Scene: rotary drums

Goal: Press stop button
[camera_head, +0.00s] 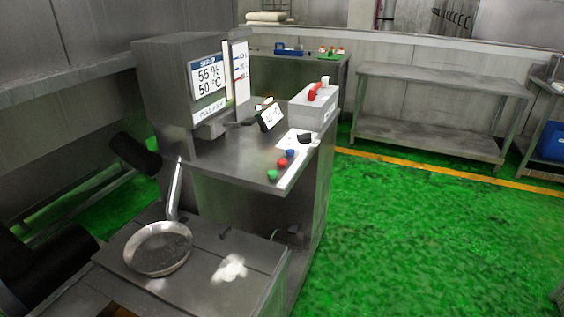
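A red button (281,162) sits near the front right edge of the steel counter (230,160). It stands in a row between a green button (272,175) at the near end and a blue button (290,153) at the far end. No label on these buttons is readable, so I cannot tell from lettering which is stop. Neither of my grippers is in view. Dark rounded shapes show at the left edge, but no fingers can be made out on them.
A pan (158,248) sits on a low table (205,283) in front. Green floor (420,230) is clear at right.

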